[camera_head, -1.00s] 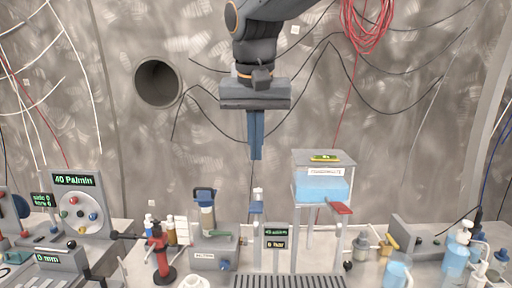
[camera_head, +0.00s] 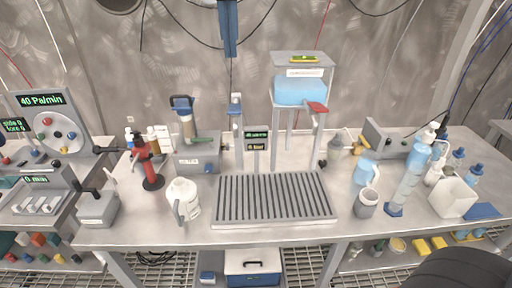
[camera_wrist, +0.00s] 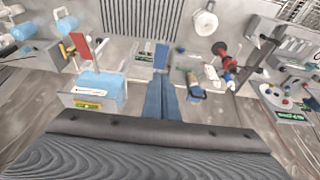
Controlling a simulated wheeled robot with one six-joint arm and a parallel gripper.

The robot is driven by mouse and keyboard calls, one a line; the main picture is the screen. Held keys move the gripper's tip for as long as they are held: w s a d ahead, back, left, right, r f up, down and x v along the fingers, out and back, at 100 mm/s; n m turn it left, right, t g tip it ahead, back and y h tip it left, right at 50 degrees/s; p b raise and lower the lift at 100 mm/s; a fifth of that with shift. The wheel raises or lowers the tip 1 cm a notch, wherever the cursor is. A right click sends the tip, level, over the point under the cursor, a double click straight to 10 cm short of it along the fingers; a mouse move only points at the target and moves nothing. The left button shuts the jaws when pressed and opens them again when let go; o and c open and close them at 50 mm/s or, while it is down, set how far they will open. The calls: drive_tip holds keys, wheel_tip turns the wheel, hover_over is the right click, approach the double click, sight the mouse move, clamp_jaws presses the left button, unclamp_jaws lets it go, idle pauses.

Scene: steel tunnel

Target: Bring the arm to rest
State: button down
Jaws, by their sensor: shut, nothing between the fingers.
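My gripper (camera_head: 230,52) shows at the top of the head view, its blue fingers hanging straight down behind the bench with the rest of the arm out of the frame. The fingers are together and hold nothing. They are above the bench equipment, apart from it in the picture. In the wrist view the shut fingers (camera_wrist: 162,98) point away from the dark gripper body toward the bench.
A raised blue tank (camera_head: 300,92) stands right of the fingers, with a red lever (camera_head: 317,108). A ribbed drain tray (camera_head: 275,198), a white jug (camera_head: 183,198) and a red stand (camera_head: 150,172) are on the bench. Bottles crowd the right end.

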drive_tip(key=s+d+f+b, duration=0.1)
drive_tip(key=d+f, duration=0.3)
drive_tip(key=f, duration=0.3)
drive_tip(key=d+f+g+b, duration=0.1)
drive_tip(key=d+f, duration=0.3)
drive_tip(key=f, duration=0.3)
drive_tip(key=s+d+f+b, duration=0.1)
drive_tip(key=d+f, duration=0.3)
drive_tip(key=f, duration=0.3)
drive_tip(key=s+d+f, duration=0.4)
drive_tip(key=f, duration=0.2)
drive_tip(key=s+d+f+g+b, duration=0.1)
drive_tip(key=s+d+f, duration=0.3)
drive_tip(key=f, duration=0.3)
drive_tip(key=shift+s+f, duration=0.15)
drive_tip(key=shift+s, duration=0.45)
drive_tip(key=c, duration=2.5)
unclamp_jaws()
